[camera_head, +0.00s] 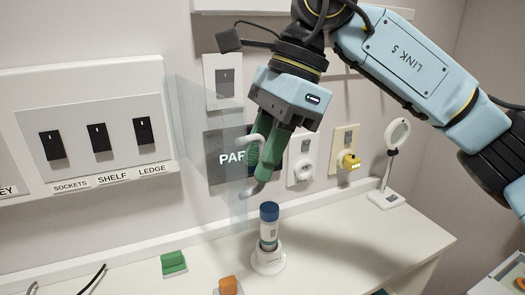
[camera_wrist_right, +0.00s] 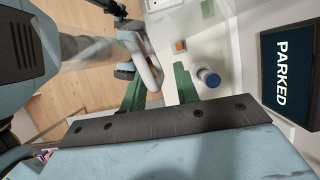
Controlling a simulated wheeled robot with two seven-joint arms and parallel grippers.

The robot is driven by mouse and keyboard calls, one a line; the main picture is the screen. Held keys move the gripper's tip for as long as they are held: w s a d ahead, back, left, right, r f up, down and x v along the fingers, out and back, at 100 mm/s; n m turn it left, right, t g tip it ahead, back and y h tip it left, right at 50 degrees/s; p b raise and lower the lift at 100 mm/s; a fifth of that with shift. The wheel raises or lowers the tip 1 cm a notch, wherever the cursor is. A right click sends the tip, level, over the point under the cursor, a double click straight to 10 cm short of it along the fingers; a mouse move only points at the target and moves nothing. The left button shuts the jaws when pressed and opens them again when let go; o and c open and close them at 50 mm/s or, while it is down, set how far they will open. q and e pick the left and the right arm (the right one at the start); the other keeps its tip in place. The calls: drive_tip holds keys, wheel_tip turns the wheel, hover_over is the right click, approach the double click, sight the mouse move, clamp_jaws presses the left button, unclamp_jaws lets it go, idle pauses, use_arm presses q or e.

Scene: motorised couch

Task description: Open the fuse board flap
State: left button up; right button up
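The fuse board (camera_head: 92,90) is on the wall at the left, with black switches labelled SOCKETS, SHELF and LEDGE. Its clear flap (camera_head: 205,140) stands out from the board's right side, so the switches are uncovered. A grey bar handle (camera_head: 254,138) is at the flap's outer edge; the handle also shows in the wrist view (camera_wrist_right: 146,65). My right gripper (camera_head: 264,155) is at the handle, its green fingers apart. In the wrist view, my right gripper (camera_wrist_right: 158,80) has the handle near its left finger; I cannot tell whether they touch. My left gripper is not in view.
A dark PARKED screen (camera_head: 225,157) is on the wall behind the flap. A blue-capped bottle (camera_head: 269,225) stands in a white holder on the ledge below. A green block (camera_head: 173,262) and an orange block (camera_head: 229,286) are nearby. A round-headed stand (camera_head: 391,165) is at the right.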

drive_tip(key=p+v, duration=0.1)
drive_tip(key=v, duration=1.2)
drive_tip(key=shift+r, duration=0.2)
